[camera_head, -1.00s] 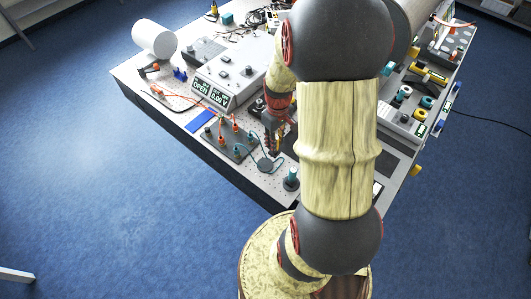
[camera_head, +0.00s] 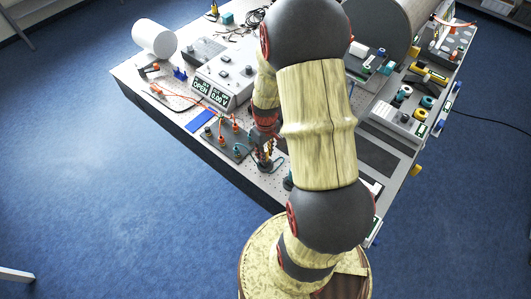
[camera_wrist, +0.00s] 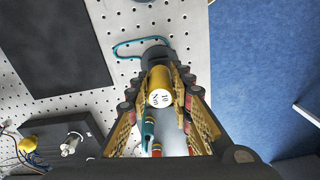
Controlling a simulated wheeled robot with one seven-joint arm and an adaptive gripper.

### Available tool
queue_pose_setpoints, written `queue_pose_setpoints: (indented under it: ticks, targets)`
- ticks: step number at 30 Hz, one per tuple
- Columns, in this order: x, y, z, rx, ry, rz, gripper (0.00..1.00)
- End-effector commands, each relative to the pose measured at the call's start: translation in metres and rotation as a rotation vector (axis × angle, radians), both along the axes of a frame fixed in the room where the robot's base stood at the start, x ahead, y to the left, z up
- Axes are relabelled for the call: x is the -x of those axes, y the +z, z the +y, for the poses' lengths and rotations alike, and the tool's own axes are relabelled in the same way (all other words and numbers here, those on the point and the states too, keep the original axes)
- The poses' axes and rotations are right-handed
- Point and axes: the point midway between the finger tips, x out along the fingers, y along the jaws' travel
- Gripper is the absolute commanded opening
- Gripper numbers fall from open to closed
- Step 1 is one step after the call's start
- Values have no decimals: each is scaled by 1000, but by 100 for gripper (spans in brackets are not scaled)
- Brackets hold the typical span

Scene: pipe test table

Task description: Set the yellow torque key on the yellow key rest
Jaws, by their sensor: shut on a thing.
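The yellow torque key (camera_wrist: 161,80), a short yellow cylinder with a white end marked "10 Nm", is between my gripper's (camera_wrist: 163,88) fingers in the wrist view. My gripper is shut on it. In the head view my gripper (camera_head: 264,158) is low over the front corner of the table, beside the terminal box; the key cannot be made out there. A dark round piece (camera_wrist: 154,52) with a teal loop shows just beyond the key; whether they touch is unclear. I cannot identify the yellow key rest; my arm hides part of the table.
A dark terminal box (camera_head: 226,139) with orange and teal leads stands left of my gripper. A meter (camera_head: 223,82) is behind it. A dark flat panel (camera_wrist: 50,47) lies on the perforated table top (camera_wrist: 120,28). The table's edge is close on the right in the wrist view.

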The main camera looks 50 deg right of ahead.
Motion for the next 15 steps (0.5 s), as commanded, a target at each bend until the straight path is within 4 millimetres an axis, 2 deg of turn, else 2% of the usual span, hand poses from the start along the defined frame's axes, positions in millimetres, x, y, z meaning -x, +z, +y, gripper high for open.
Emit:
queue_pose_setpoints:
  ticks: [2, 3, 12, 15]
  targets:
    - [0, -3, 0, 0, 0, 0, 0]
    - [0, -3, 0, 0, 0, 0, 23]
    - [0, -2, 0, 0, 0, 0, 40]
    - [0, -2, 0, 0, 0, 0, 40]
